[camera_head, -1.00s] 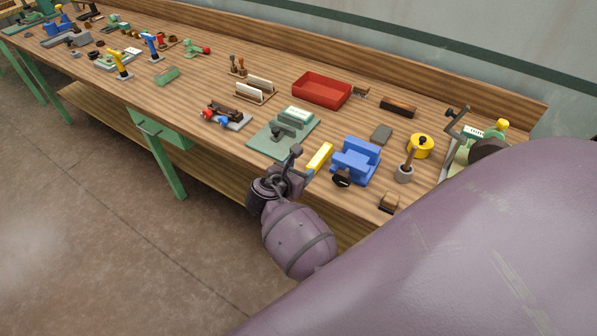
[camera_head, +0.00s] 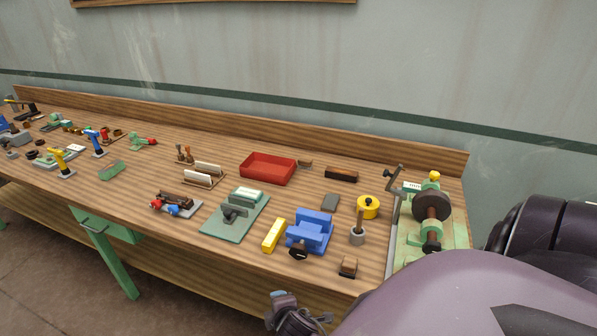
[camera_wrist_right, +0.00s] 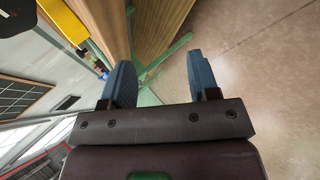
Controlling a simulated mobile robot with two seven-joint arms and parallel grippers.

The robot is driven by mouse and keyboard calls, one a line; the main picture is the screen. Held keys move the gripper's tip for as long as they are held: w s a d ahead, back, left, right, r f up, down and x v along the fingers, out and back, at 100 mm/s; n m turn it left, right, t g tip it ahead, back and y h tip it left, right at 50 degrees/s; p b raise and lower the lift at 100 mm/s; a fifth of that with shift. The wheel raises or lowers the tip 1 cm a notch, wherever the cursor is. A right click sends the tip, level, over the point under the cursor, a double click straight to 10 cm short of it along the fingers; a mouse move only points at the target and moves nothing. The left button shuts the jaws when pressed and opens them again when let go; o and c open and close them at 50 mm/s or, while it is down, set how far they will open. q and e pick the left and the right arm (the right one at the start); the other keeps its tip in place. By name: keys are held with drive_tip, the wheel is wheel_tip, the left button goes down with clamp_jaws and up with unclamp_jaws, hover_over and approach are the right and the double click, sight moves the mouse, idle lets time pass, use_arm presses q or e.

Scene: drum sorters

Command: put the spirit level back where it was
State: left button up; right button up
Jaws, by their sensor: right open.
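The spirit level, a yellow bar (camera_head: 273,235), lies on the wooden bench (camera_head: 150,160) near its front edge. It is between the green plate (camera_head: 236,215) and the blue vise (camera_head: 310,230), and no gripper touches it. A yellow bar (camera_wrist_right: 62,18) also shows at the upper left of the right wrist view, outside the fingers. My right gripper (camera_wrist_right: 158,80) is open and empty, its two blue fingers apart beside the bench edge. In the head view only part of the right wrist shows at the bottom, in front of the bench. My left gripper is not in view.
A red tray (camera_head: 268,168) stands behind the level. A wooden-handled tool in a grey pot (camera_head: 357,232), a yellow round tin (camera_head: 368,207) and a green grinder (camera_head: 430,215) stand to the right. A small brown block (camera_head: 348,266) sits near the front edge.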

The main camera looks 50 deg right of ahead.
drive_tip(key=s+a+r+m+t+y, duration=0.2)
drive_tip(key=s+a+m+y, duration=0.1)
drive_tip(key=s+m, duration=0.7)
drive_tip(key=shift+a+m+y, duration=0.2)
drive_tip(key=shift+m+y, duration=0.1)
drive_tip(key=shift+y, duration=0.3)
drive_tip(key=w+f+b, duration=0.1)
drive_tip(key=b, duration=0.2)
drive_tip(key=shift+w+f+t, duration=0.1)
drive_tip(key=shift+f+t, duration=0.2)
drive_tip(key=shift+f, duration=0.05)
